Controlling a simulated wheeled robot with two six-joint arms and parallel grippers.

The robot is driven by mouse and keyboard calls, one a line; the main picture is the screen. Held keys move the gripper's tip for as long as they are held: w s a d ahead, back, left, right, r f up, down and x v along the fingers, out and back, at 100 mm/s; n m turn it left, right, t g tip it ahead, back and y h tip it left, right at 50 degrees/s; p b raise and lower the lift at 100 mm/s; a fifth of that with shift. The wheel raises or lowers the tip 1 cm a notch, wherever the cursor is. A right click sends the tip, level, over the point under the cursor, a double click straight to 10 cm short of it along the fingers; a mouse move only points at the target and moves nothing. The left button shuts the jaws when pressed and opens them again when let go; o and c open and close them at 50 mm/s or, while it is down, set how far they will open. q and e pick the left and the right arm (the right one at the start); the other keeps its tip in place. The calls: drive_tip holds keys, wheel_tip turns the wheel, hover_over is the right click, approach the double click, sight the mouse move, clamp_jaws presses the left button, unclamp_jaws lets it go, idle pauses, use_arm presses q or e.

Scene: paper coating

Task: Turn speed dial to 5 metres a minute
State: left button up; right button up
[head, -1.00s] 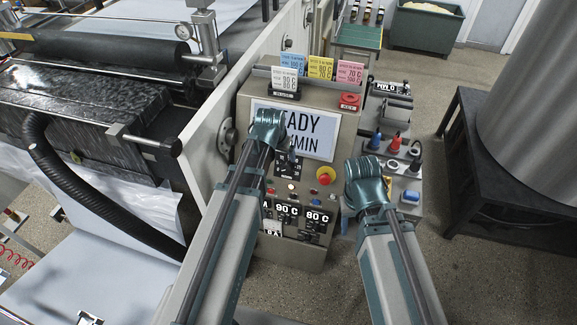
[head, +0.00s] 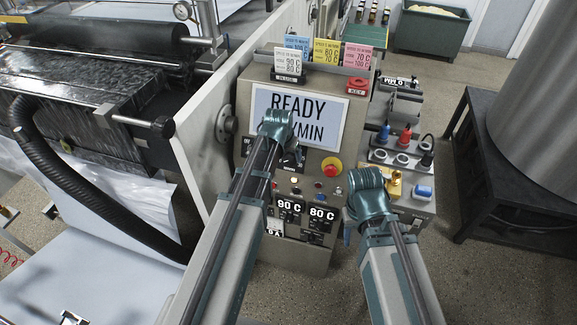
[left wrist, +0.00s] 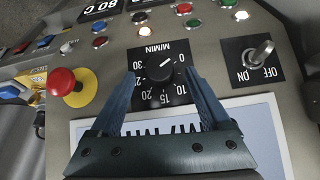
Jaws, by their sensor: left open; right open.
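The speed dial (left wrist: 160,82) is a round black knob on a black plate marked M/MIN, seen upside down in the left wrist view. Its white pointer line points up and right, toward the 0 end of the scale. My left gripper (left wrist: 160,76) is open, with one finger on each side of the dial; I cannot tell whether they touch it. In the head view my left gripper (head: 278,127) covers most of the dial and part of the display (head: 318,108), which reads READY above M/MIN. My right gripper (head: 367,195) is open, right of the panel's lower part.
A red emergency button (head: 331,167) sits right of the dial. An ON/OFF toggle (left wrist: 260,52) is beside the dial. Small lamps and buttons and 90 C and 80 C readouts (head: 290,206) are below. Coloured cards (head: 326,50) stand on top.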

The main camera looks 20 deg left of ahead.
sight(289, 158)
use_arm(q)
drive_tip(key=shift+b+x, duration=0.9)
drive_tip(key=shift+x, duration=0.6)
use_arm(e)
wheel_tip(289, 158, down, 3)
drive_tip(key=shift+r, duration=0.1)
use_arm(q)
clamp_jaws()
